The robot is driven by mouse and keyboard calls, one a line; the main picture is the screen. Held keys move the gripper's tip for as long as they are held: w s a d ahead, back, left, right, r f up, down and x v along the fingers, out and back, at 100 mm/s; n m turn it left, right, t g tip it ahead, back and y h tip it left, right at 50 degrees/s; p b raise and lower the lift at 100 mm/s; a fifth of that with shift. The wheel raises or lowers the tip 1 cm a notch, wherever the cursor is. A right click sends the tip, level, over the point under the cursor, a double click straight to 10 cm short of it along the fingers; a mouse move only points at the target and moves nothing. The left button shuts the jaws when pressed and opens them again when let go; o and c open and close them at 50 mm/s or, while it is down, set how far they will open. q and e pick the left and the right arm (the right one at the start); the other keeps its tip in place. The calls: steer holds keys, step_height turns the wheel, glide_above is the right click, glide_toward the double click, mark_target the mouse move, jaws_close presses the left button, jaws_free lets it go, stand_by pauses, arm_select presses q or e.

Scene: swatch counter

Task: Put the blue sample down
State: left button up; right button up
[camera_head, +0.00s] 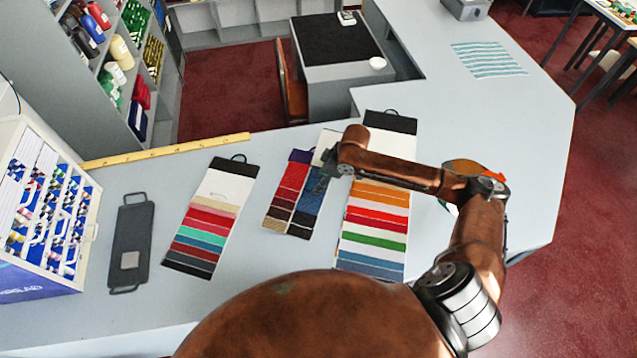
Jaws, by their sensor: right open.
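A blue sample (311,201) lies on the counter near the middle, beside a narrow card of red and dark stripes (286,198). My right gripper (318,184) is open, with its dark fingers pointing down at the blue sample's upper part. The fingers hide some of that part. I cannot tell whether they touch the sample. My right arm comes in from the right and passes over a larger striped card. My left gripper is not in view.
Striped swatch cards lie on the grey counter (450,110) to the left (204,220) and right (372,240). A yellow ruler (165,151) lies along the back edge.

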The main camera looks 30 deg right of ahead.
steer(key=v, duration=0.9)
steer(key=shift+s+r, duration=0.15)
steer(key=shift+r, duration=0.15)
